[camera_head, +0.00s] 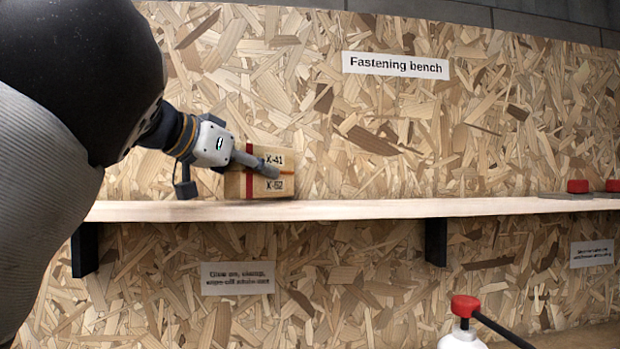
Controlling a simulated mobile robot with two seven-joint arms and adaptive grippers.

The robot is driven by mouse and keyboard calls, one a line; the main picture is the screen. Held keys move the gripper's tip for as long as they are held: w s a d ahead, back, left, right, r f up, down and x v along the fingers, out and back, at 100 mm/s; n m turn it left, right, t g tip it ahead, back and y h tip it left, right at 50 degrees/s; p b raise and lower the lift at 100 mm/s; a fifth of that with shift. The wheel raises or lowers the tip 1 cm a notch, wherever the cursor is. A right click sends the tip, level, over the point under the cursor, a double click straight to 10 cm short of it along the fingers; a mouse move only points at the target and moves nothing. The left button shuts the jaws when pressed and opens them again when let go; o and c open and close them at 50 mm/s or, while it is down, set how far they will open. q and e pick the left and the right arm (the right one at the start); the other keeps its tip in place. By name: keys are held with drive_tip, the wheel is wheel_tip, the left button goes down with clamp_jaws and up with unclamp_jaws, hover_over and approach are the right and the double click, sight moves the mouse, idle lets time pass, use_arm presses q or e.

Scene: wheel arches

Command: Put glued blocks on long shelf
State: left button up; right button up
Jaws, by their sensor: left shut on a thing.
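The glued blocks (262,185) are two wooden blocks stacked one on the other, marked X-41 above and what looks like X-52 below. A red band runs down their left side, and an orange-brown line shows between them. My left gripper (262,165) reaches in from the left and is shut on the blocks. They are upright at the left part of the long shelf (360,208), with their underside at its surface; I cannot tell whether they rest on it or hover just above. My right gripper is not in view.
Black brackets (436,242) hold the shelf against a chipboard wall with a "Fastening bench" sign (395,65). Red-topped items (578,187) sit at the shelf's far right. A white bottle with a red cap (465,307) stands lower right. The shelf's middle is clear.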

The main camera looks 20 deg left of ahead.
use_arm(q)
drive_tip(key=shift+f, duration=0.45)
drive_tip(key=shift+s, duration=0.1)
drive_tip(key=o, duration=1.2)
drive_tip(key=v, duration=1.2)
drive_tip(key=shift+p, duration=0.3)
